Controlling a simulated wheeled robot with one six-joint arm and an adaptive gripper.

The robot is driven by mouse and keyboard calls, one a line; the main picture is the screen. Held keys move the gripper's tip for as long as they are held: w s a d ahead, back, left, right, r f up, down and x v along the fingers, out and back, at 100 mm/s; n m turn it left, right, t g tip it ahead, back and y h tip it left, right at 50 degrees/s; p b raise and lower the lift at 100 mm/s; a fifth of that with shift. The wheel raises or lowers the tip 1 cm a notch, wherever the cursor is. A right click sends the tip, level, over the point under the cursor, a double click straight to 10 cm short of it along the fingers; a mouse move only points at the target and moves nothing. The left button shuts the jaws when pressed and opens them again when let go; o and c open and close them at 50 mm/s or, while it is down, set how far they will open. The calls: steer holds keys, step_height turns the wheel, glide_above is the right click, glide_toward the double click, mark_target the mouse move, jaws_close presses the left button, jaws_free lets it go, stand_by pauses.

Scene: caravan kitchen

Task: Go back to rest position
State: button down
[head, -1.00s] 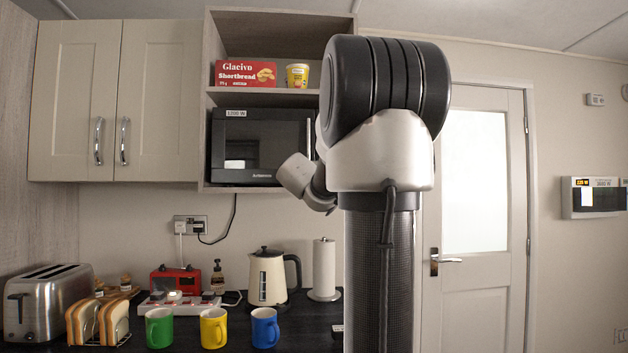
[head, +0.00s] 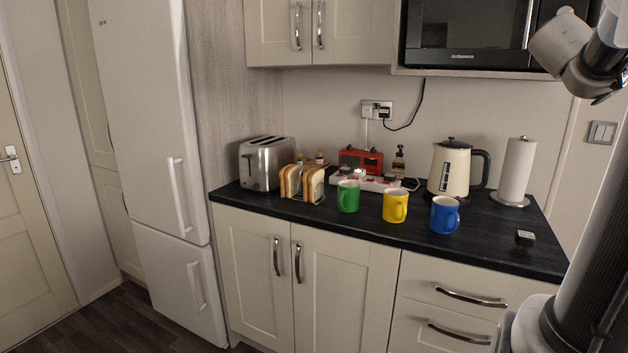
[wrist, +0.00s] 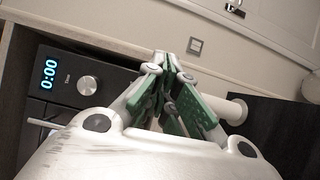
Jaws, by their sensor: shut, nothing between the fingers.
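My gripper (wrist: 168,60) shows in the wrist view with its green-padded fingers drawn together and nothing between them. It is up near the microwave (wrist: 75,90), whose clock reads 0:00, and the paper towel roll (wrist: 236,110) shows beyond it. In the head view my arm runs up the right side, and the gripper itself is outside the picture. The microwave also shows at the top of the head view (head: 465,40).
The dark counter (head: 500,240) holds a toaster (head: 265,163), toast rack (head: 302,183), green mug (head: 348,196), yellow mug (head: 395,206), blue mug (head: 444,214), kettle (head: 450,170) and paper towel roll (head: 515,170). A white fridge (head: 150,110) stands left; the floor (head: 110,325) before it is clear.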

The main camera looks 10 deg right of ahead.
steer(key=s+d+f+m+g, duration=0.2)
steer(key=s+f+m+g, duration=0.2)
steer(key=s, duration=0.4)
steer(key=s+a+f+m+g+y, duration=0.3)
steer(key=s+a+f+m+y, duration=0.25)
steer(key=f, duration=0.55)
steer(key=s+a+f+n+t+y, duration=0.1)
steer(key=s+a+f+y, duration=0.15)
steer(key=a+f, duration=0.45)
steer(key=s+a+f+n+t+y, duration=0.1)
steer(key=a+f+y, duration=0.35)
steer(key=a, duration=0.45)
steer(key=a+f+n+t+y, duration=0.1)
steer(key=a+f+n+y, duration=0.1)
steer(key=a, duration=1.2)
steer(key=shift+w+f+t+y, duration=0.3)
steer(key=shift+f+t+y, duration=0.15)
steer(key=shift+y, duration=0.4)
steer(key=shift+a, duration=0.1)
